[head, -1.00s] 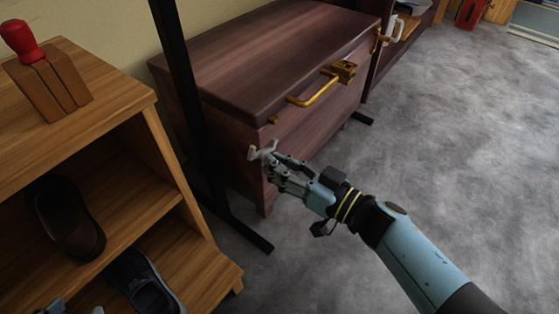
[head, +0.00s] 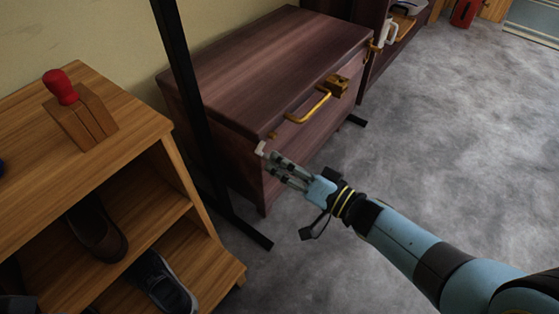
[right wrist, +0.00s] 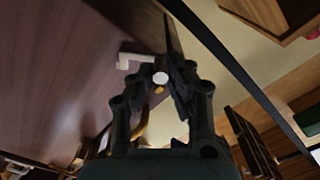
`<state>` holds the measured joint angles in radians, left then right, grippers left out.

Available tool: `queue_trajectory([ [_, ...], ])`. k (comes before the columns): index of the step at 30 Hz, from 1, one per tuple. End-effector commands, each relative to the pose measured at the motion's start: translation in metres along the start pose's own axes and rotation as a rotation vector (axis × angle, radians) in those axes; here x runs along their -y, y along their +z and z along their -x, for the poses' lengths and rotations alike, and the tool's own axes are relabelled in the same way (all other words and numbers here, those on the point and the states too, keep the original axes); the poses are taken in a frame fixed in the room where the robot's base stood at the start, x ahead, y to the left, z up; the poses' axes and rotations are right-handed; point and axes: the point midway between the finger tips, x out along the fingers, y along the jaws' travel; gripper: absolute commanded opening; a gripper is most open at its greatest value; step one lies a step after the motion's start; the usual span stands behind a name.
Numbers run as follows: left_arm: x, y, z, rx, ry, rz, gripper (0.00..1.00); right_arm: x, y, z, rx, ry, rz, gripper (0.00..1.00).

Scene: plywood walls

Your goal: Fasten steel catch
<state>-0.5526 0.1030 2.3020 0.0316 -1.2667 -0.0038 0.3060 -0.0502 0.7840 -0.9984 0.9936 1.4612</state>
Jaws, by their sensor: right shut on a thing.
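The dark wooden chest (head: 262,75) stands with its lid down. A small pale steel catch (head: 260,149) is on its front near the left corner, below the lid's edge. In the right wrist view the catch (right wrist: 130,61) shows as a pale bent piece, with a round white end between the fingertips. My right gripper (head: 271,160) reaches it from the lower right and is shut on it. The fingers hide part of the catch, and I cannot tell whether it is engaged. My left gripper is not in view.
A brass handle (head: 308,107) and a brass lock piece (head: 337,84) sit on the chest's front. A black post (head: 188,90) stands before its left end. A wooden shoe rack (head: 135,140) is at left, with a red-topped block (head: 84,124). Grey floor (head: 430,150) is open at right.

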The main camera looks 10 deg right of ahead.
Motion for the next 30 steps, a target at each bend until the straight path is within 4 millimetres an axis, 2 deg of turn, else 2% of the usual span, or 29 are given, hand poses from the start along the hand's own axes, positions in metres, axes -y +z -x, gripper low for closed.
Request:
queue_trajectory([
  [1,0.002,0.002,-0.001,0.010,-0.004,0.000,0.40,0.004,-0.006,0.000,0.000,-0.003,-0.041,0.00],
  [6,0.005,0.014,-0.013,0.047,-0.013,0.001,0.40,0.003,-0.012,0.000,0.001,-0.003,-0.197,0.00],
  [15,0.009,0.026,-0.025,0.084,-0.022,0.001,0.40,-0.001,-0.021,0.001,0.001,-0.002,-0.417,0.00],
  [30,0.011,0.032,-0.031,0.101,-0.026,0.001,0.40,-0.004,-0.026,0.001,0.000,-0.001,-0.559,0.00],
])
